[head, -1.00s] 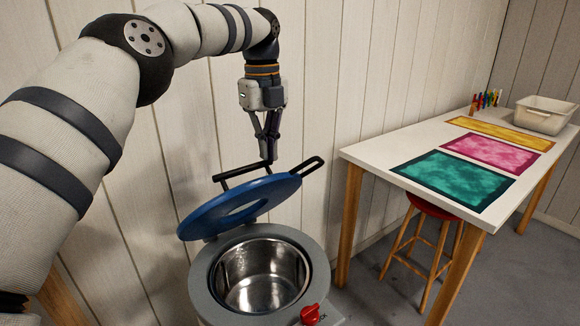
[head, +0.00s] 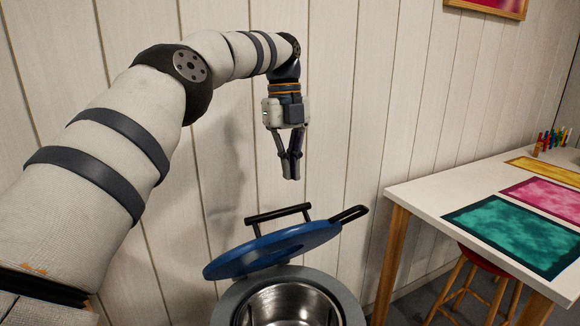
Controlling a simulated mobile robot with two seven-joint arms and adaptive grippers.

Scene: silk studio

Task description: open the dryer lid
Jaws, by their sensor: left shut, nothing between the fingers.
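The dryer (head: 345,296) is a grey round drum with a shiny metal basket (head: 288,305), cut off by the bottom edge of the head view. Its blue lid (head: 235,262) stands raised and tilted above the basket, so the opening shows. My right gripper is not in view.
A white table (head: 424,196) stands at the right with teal (head: 515,236), pink (head: 545,196) and yellow (head: 548,168) cloths and several coloured bottles (head: 556,138). A red-topped stool (head: 480,262) is under it. A plank wall (head: 345,100) is close behind my arm.

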